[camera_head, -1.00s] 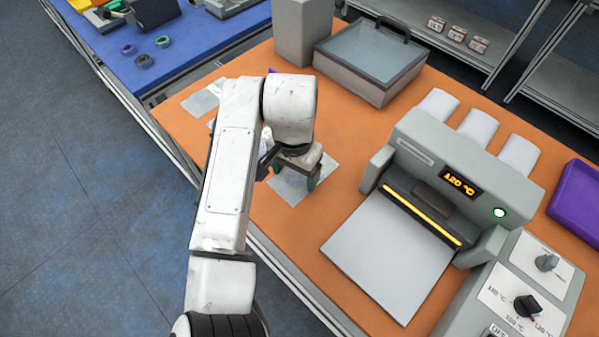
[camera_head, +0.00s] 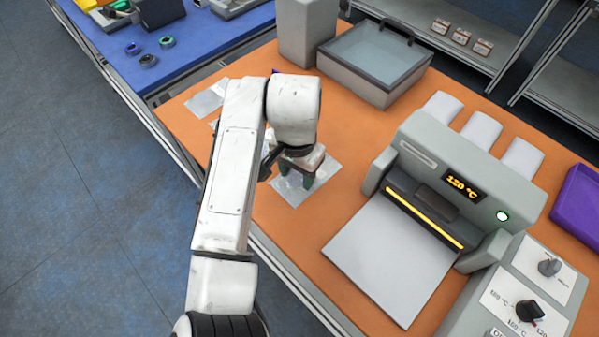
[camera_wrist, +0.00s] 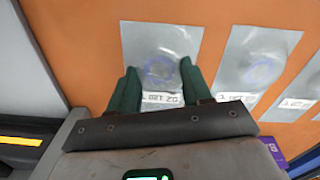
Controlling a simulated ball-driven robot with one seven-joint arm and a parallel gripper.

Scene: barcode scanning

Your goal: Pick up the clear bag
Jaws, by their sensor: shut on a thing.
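The clear bag (camera_head: 316,180) is a flat, see-through square on the orange table, below my gripper (camera_head: 297,180) in the head view. In the wrist view the clear bag (camera_wrist: 160,35) shows a faint round shape inside and a printed label at its lower edge. My gripper's two green fingers (camera_wrist: 159,68) are over it and shut on it, with part of the bag between them. The lower label is partly hidden by the fingers. I cannot tell whether the bag is off the table.
More clear bags lie alongside, one at the left table edge (camera_head: 207,100) and one in the wrist view (camera_wrist: 262,60). A grey sealing machine (camera_head: 455,165) with a lit 120 °C display stands to the right. A lidded grey box (camera_head: 372,65) stands behind.

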